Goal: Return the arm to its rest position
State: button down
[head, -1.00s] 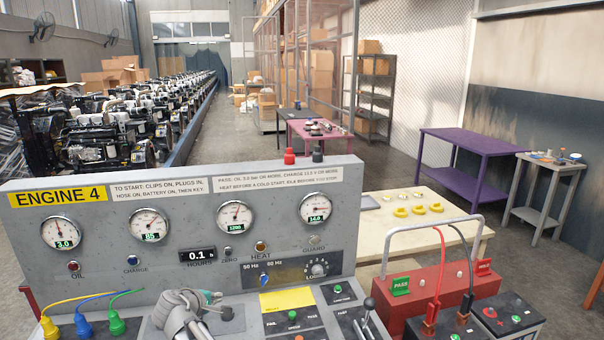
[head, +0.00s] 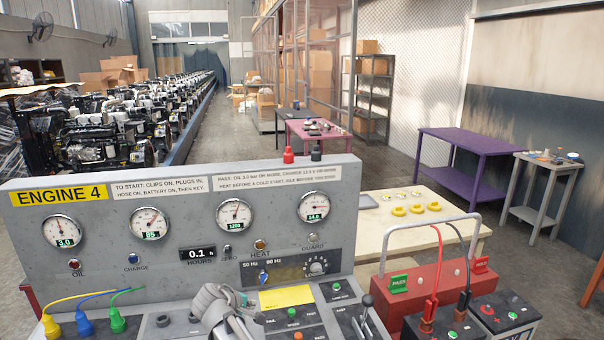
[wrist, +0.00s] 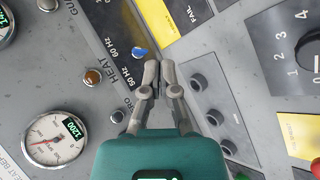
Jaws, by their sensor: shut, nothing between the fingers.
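My gripper (wrist: 159,70) is shut and empty in the wrist view, its two grey fingers together in front of the teal gripper body. The fingertips appear close to the blue selector knob (wrist: 140,52) between the 50 Hz and 60 Hz marks; I cannot tell how high above the panel they are. In the head view my grey arm (head: 222,308) reaches over the front of the control panel (head: 180,262) from the bottom edge, and the fingers are hard to make out. The blue selector knob (head: 263,279) shows just above the arm.
The gauges (head: 149,222) stand on the upright panel face. A lever (head: 367,301) rises right of the arm. A red box (head: 408,309) with a tall handle and cables stands farther right. Yellow, blue and green plugs (head: 84,324) are at left. Space above the panel is clear.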

jog(key=s+d+f+m+g+y, duration=0.1)
jog(key=s+d+m, duration=0.3)
jog(key=d, duration=0.6)
jog(key=s+d+f+m+g+y, duration=0.2)
jog(key=s+d, duration=0.4)
jog(key=d, duration=0.5)
jog(key=s+d+f+m+g+y, duration=0.1)
jog(key=s+d+f+m+g, duration=0.2)
jog(key=d, duration=0.8)
jog(key=s+m+g, duration=0.2)
jog(key=m, duration=0.1)
jog(key=shift+s+y, duration=0.25)
jog(key=shift+y, duration=0.15)
